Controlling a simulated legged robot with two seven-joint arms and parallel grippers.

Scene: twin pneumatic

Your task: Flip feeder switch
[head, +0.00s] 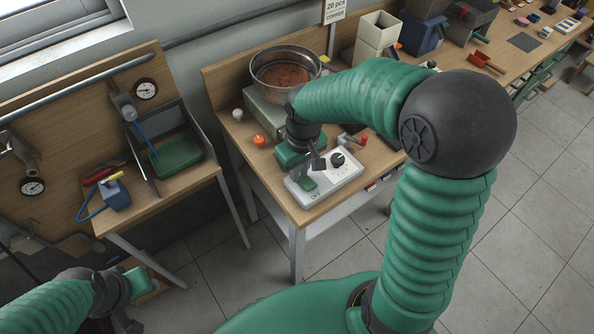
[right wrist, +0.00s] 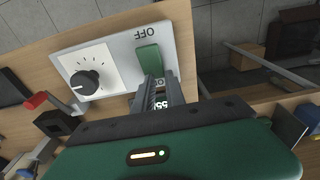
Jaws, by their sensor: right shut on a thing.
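The feeder switch is a green rocker (head: 307,183) on a pale control box (head: 345,180) near the front corner of the bench. In the right wrist view the green rocker (right wrist: 148,56) lies beside the printed word OFF. My right gripper (head: 317,162) is over the box. In the right wrist view its narrow dark fingers (right wrist: 156,82) are shut on the rocker's near end and hide that end. Which way the rocker is tipped I cannot tell. My left gripper (head: 128,300) is at the lower left, away from the box; its finger opening is unclear.
A black knob (right wrist: 84,83) sits beside the switch. A metal bowl feeder (head: 286,70) stands behind the box, with an orange button (head: 259,140) nearby. A red-tipped lever (head: 362,140) is close behind the box. A second bench (head: 160,200) stands left across a floor gap.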

